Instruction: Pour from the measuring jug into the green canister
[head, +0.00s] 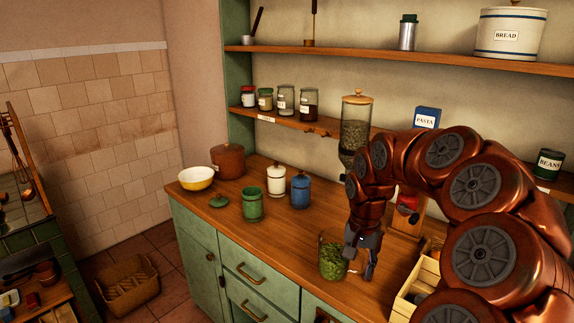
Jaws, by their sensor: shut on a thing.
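The measuring jug (333,264) is clear and holds green contents. It is upright over the front part of the wooden counter; I cannot tell whether its base touches the wood. My gripper (361,268) points down at the jug's right side and is shut on it, probably at the handle, which the fingers hide. The green canister (252,207) stands upright on the counter to the left of the jug, with its top open. A green lid (218,201) lies on the counter left of the canister. The inside of the canister is not clearly visible.
A white canister (279,209) and a blue canister (300,193) stand right of and behind the green one. A yellow bowl (196,179) and a brown pot (228,161) are at the back left. A wooden crate (418,285) is right of the jug. Counter between jug and green canister is clear.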

